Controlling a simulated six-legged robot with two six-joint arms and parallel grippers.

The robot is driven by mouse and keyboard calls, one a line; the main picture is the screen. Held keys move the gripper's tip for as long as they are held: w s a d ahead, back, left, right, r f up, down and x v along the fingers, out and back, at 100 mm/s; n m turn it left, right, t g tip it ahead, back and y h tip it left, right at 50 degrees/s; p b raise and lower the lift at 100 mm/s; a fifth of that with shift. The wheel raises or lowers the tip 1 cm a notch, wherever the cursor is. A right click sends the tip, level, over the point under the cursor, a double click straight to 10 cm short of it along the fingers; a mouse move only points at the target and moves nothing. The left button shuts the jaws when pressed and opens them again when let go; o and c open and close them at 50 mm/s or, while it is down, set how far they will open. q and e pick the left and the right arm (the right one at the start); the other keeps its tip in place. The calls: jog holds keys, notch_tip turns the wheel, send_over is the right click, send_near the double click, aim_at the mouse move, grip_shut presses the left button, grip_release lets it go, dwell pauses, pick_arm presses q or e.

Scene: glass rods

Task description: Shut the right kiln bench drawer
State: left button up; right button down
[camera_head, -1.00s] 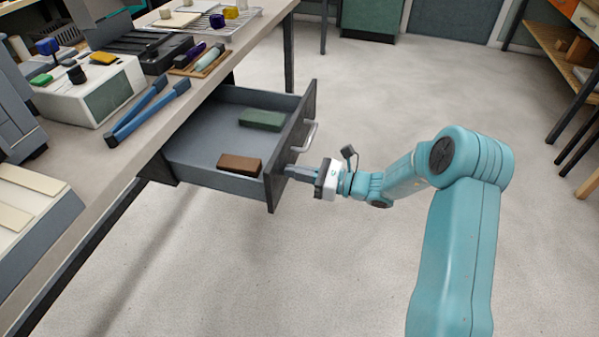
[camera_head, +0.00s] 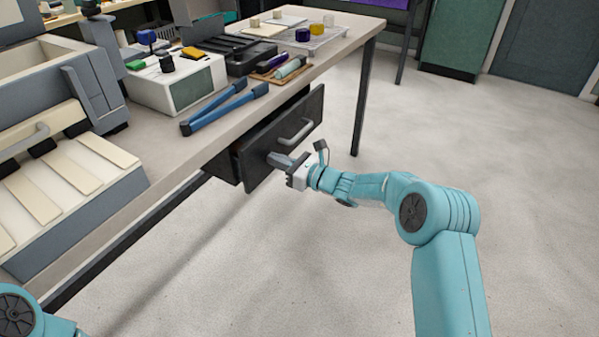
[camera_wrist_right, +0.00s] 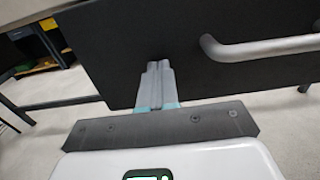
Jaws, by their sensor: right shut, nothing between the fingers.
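The right kiln bench drawer (camera_head: 262,150) has a dark front with a pale bar handle (camera_head: 294,133). It stands a little way out from under the bench top, with a narrow dark gap behind its front. My right gripper (camera_head: 272,158) is shut and empty, with its fingertips at the drawer front, left of and below the handle. In the right wrist view the closed fingers (camera_wrist_right: 158,82) meet the dark front (camera_wrist_right: 140,40), left of the handle (camera_wrist_right: 260,48). The inside of the drawer is hidden. My left gripper is out of view.
The bench top (camera_head: 160,142) holds blue tongs (camera_head: 225,108), a white box (camera_head: 178,85) and a kiln (camera_head: 60,190). A bench leg (camera_head: 362,95) stands right of the drawer. The floor (camera_head: 250,270) in front is clear.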

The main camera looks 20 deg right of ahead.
jog(key=x, duration=0.3)
jog(key=shift+w+a+r, duration=0.2)
jog(key=shift+a+r, duration=0.05)
jog(key=shift+r, duration=0.05)
